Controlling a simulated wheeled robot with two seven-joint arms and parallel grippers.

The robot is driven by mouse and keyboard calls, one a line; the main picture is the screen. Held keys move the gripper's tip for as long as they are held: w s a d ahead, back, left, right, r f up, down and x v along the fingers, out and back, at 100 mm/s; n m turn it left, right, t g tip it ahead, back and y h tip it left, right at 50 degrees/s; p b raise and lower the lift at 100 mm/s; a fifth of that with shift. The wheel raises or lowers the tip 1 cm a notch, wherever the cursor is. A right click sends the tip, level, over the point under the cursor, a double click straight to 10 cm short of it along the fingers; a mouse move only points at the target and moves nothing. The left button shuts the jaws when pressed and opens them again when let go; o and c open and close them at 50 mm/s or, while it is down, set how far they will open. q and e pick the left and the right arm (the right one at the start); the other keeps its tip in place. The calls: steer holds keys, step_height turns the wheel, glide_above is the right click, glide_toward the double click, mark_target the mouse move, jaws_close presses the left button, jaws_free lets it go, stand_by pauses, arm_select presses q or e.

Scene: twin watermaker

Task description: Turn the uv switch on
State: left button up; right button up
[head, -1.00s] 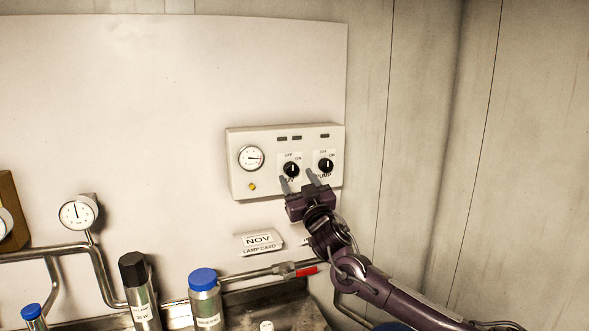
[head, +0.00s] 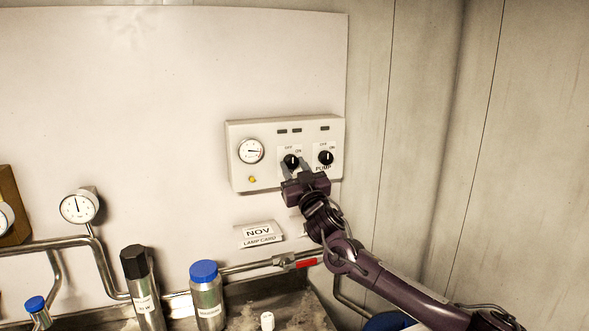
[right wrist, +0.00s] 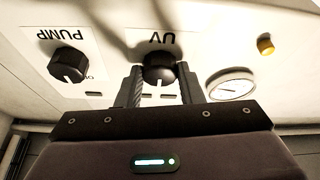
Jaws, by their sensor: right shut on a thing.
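The UV switch is a black rotary knob (head: 291,161) on a white control box (head: 238,179) on the wall, with OFF and ON printed above it. My right gripper (head: 293,169) is at this knob, shut on it, with one finger on each side. In the right wrist view the UV knob (right wrist: 159,68) sits between the two grey fingers (right wrist: 160,85), under an upside-down UV label. Part of the knob's lower side is hidden by the fingers and gripper body. My left gripper is not in view.
The PUMP knob (head: 326,157) is close on the right of the UV knob. A round gauge (head: 250,151) and a yellow button (head: 252,179) are on the box's left. Below are a lamp card (head: 259,234), a red-handled valve (head: 307,262), bottles (head: 207,292) and pipes.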

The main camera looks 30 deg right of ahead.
steer(key=shift+a+f+m+h+b, duration=0.1)
steer(key=shift+f+m+h+b, duration=0.1)
steer(key=shift+m+h+b, duration=1.05)
steer(key=m+g+h, duration=0.1)
steer(key=m, duration=0.3)
steer(key=shift+w+a+m+b, duration=0.15)
steer(key=shift+m+b, duration=0.1)
steer(key=shift+b, duration=0.15)
steer(key=m+g+h, duration=0.1)
steer(key=m, duration=0.1)
steer(key=m+g+b, duration=0.1)
steer(key=m, duration=0.2)
steer(key=shift+r+h, duration=0.2)
steer(key=shift+h, duration=0.15)
steer(key=shift+a+r+m+g+h, duration=0.1)
steer(key=shift+m+g+h, duration=0.25)
steer(key=shift+m, duration=0.7)
steer(key=shift+r+m+g+h, duration=0.1)
steer(key=shift+m+g+h, duration=0.25)
steer(key=shift+m, duration=1)
steer(key=o, duration=1)
steer(key=shift+c, duration=0.2)
